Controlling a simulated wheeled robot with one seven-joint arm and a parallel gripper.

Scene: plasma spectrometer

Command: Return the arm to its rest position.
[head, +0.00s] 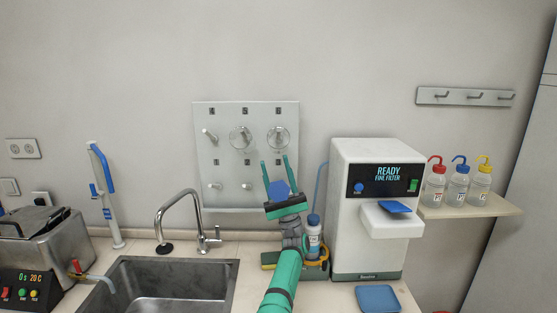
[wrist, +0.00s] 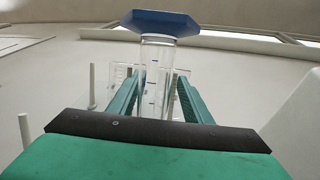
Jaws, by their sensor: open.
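My gripper (head: 274,160) is raised in front of the wall peg board (head: 220,180), with its two green fingers spread open. A blue hexagonal base (head: 279,190) shows between the fingers in the head view. In the wrist view my open gripper (wrist: 160,78) has a clear cylinder (wrist: 157,55) with graduation marks between its fingers, with the blue hexagonal base (wrist: 160,22) at its top end. Gaps show beside the cylinder, though contact at the far end is hard to tell. My arm hides the lower right of the board.
Round glassware (head: 241,138) hangs on the board's upper pegs. A sink (head: 165,284) and faucet (head: 166,215) are at left. A white instrument (head: 345,220) stands close at right, with a blue-capped bottle (head: 313,238) beside my arm. A shelf (head: 470,207) holds wash bottles.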

